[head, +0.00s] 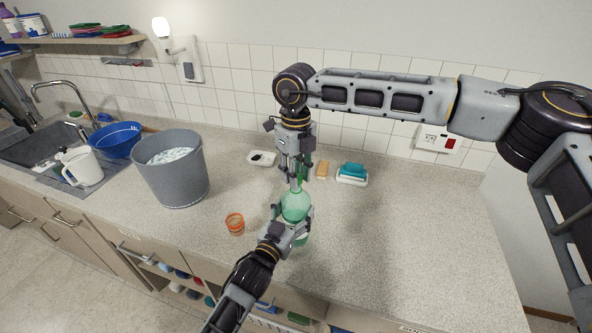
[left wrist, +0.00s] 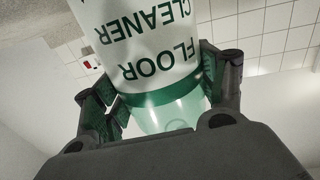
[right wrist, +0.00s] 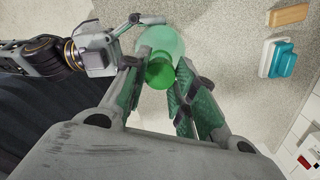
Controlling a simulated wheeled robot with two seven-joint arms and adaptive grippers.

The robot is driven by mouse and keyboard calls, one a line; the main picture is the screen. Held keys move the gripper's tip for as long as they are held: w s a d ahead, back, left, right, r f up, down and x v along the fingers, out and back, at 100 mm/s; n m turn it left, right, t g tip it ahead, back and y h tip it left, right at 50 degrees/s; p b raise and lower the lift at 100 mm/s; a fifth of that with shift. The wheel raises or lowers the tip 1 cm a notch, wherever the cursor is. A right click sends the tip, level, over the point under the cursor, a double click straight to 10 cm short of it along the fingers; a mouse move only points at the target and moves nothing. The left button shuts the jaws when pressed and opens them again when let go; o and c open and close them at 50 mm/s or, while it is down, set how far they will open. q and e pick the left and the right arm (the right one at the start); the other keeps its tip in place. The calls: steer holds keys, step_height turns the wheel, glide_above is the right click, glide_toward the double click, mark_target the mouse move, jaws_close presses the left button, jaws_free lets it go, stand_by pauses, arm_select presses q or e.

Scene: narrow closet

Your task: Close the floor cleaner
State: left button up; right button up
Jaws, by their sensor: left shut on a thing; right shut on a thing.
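The floor cleaner is a translucent green bottle (head: 296,204) with a white label, standing upright on the counter. Its label shows upside down in the left wrist view (left wrist: 150,50). My left gripper (head: 291,226) is shut around the bottle's body from the front. My right gripper (head: 298,178) points down from above, shut on the green cap (right wrist: 160,73) at the bottle's top. In the right wrist view the cap sits between the fingertips, over the round shoulder of the bottle (right wrist: 165,40). Whether the cap is seated on the neck cannot be told.
A grey bucket (head: 172,180) stands left, with a small orange cup (head: 235,223) nearer the bottle. Behind are a white dish (head: 261,159), a tan block (head: 322,169) and a teal sponge (head: 353,171) on a tray. The counter (head: 420,240) at right is clear.

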steer(key=shift+f, duration=0.5)
steer(key=shift+f, duration=0.5)
stand_by(0.8)
arm_select(q)
steer(key=c, duration=0.5)
steer(key=shift+c, duration=0.2)
arm_select(e)
steer(key=shift+m, duration=0.3)
